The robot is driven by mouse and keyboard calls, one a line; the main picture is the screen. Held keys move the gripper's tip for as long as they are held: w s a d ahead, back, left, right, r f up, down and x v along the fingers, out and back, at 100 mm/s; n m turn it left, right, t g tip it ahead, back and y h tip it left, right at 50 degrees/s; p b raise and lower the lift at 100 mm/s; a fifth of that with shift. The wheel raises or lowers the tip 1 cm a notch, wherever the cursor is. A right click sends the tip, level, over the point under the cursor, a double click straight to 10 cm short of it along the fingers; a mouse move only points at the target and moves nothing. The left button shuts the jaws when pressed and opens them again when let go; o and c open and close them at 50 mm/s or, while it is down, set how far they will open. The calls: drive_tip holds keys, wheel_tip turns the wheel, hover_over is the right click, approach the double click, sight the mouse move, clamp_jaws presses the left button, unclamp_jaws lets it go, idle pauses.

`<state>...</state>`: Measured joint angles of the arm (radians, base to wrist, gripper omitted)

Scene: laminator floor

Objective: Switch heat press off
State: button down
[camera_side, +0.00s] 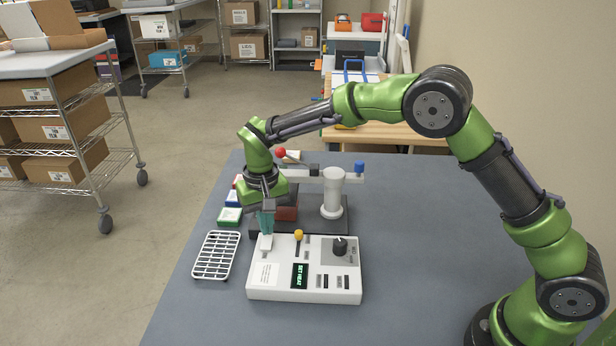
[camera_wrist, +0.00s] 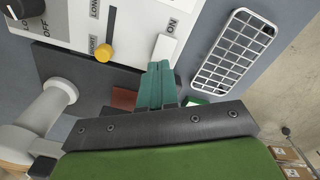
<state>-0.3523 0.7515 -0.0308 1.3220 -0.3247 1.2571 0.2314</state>
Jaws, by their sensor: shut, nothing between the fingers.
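The heat press has a white control box (camera_side: 262,285) on the grey table, with a dark base and a white column (camera_side: 333,195) behind it. A white switch (camera_side: 266,243) is at the box's back left; in the wrist view the switch (camera_wrist: 166,48) has "ON" printed beside it. The box also carries a yellow-knobbed lever (camera_side: 298,235), a black knob (camera_side: 339,246) and a lit green display (camera_side: 299,276). My gripper (camera_side: 266,233) is shut and empty, its teal fingers pointing down at the switch. In the wrist view its tips (camera_wrist: 160,66) overlap the switch's end; I cannot tell whether they touch.
A white wire rack (camera_side: 216,256) lies left of the box. Green, blue and red boxes (camera_side: 230,216) stand behind it. A red-knobbed arm (camera_side: 281,152) and a blue knob (camera_side: 359,167) rise by the column. The table (camera_side: 430,240) is clear to the right.

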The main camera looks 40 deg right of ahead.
drive_tip(key=shift+f, duration=1)
idle(0.3)
drive_tip(key=shift+r, duration=3.55)
drive_tip(key=shift+w, duration=0.1)
drive_tip(key=shift+s+d+f+n, duration=0.15)
drive_tip(key=shift+s+f, duration=0.1)
drive_tip(key=shift+s, duration=0.3)
drive_tip(key=shift+s+d+f+n, duration=0.15)
drive_tip(key=shift+s+f, duration=0.1)
drive_tip(key=shift+s, duration=0.25)
drive_tip(key=s+d+r+t, duration=0.2)
drive_tip(key=s+d+r, duration=0.2)
drive_tip(key=s, duration=0.3)
drive_tip(key=s+d+r+m+t+y, duration=0.1)
drive_tip(key=s+d+r, duration=0.3)
drive_tip(key=s, duration=0.4)
drive_tip(key=s+d+r+t+y, duration=0.1)
drive_tip(key=s+d+r+t, duration=0.3)
drive_tip(key=s, duration=0.4)
drive_tip(key=shift+s+d+r+m, duration=0.2)
drive_tip(key=shift+d+r+m, duration=0.1)
drive_tip(key=shift+d+r, duration=0.35)
